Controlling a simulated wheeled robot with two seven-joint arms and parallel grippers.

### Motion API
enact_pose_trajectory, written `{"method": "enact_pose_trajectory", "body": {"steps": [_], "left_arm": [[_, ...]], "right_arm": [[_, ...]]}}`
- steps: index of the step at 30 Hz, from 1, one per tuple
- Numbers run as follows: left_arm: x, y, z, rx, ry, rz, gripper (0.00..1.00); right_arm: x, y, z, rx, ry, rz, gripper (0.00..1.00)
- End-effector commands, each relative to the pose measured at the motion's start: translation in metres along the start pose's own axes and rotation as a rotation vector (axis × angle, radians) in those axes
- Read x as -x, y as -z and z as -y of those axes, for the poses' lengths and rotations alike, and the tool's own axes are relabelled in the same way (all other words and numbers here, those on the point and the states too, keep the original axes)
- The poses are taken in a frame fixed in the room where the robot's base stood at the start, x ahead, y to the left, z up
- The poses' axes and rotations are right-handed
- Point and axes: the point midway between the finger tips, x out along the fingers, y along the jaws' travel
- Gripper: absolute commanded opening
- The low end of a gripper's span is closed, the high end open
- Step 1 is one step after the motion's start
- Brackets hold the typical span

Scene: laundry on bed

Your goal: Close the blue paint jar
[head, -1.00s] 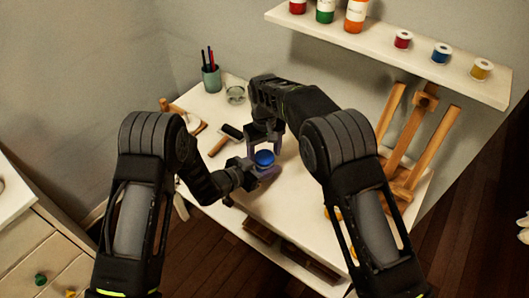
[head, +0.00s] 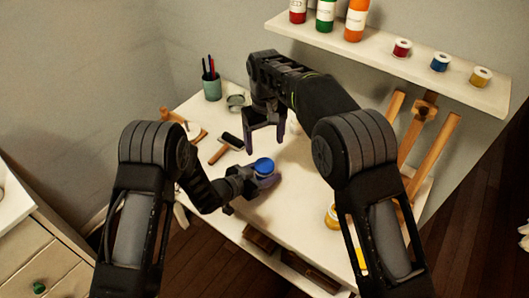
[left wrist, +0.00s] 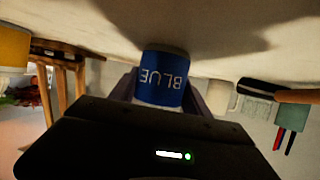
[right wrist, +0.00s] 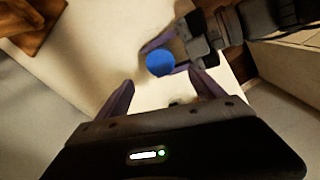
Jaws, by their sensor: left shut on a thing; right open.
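The blue paint jar (head: 264,167) stands on the white table, its round top solid blue. The right wrist view shows this blue top (right wrist: 160,62) from above; I cannot tell whether it is a fully seated lid. In the left wrist view the jar's "BLUE" label (left wrist: 160,77) appears upside down between the fingers. My left gripper (head: 260,177) is shut on the jar's side. My right gripper (head: 265,145) is open and empty, raised above and behind the jar, apart from it. It also shows in the right wrist view (right wrist: 160,82).
A brush or roller (head: 222,151), a glass jar (head: 236,102) and a pen cup (head: 212,88) are at the table's left and back. A yellow jar (head: 331,216) is near the right edge. An easel (head: 420,130) stands right. A shelf (head: 385,55) holds bottles and small jars.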

Motion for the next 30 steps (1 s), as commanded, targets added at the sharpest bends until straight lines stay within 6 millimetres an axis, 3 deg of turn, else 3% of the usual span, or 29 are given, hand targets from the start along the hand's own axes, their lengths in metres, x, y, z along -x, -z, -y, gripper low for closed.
{"method": "enact_pose_trajectory", "body": {"steps": [6, 16, 17, 25, 30], "left_arm": [[0.0, 0.0, 0.0, 0.0, -0.001, 0.0, 0.0], [0.0, 0.0, 0.0, 0.0, -0.001, 0.0, 0.0], [0.0, 0.0, 0.0, 0.0, -0.001, 0.0, 0.58], [0.0, 0.0, 0.0, 0.0, 0.0, 0.0, 0.8], [0.0, 0.0, 0.0, 0.0, 0.0, 0.0, 0.81]], "right_arm": [[0.026, 0.0, -0.001, -0.001, -0.001, 0.0, 0.78], [0.03, 0.0, -0.001, -0.001, -0.002, 0.0, 0.78], [0.03, 0.0, -0.001, -0.001, -0.002, 0.0, 0.78], [0.029, 0.0, -0.001, -0.001, -0.002, 0.0, 0.78], [0.029, 0.0, -0.001, -0.001, -0.002, 0.0, 0.78]]}}
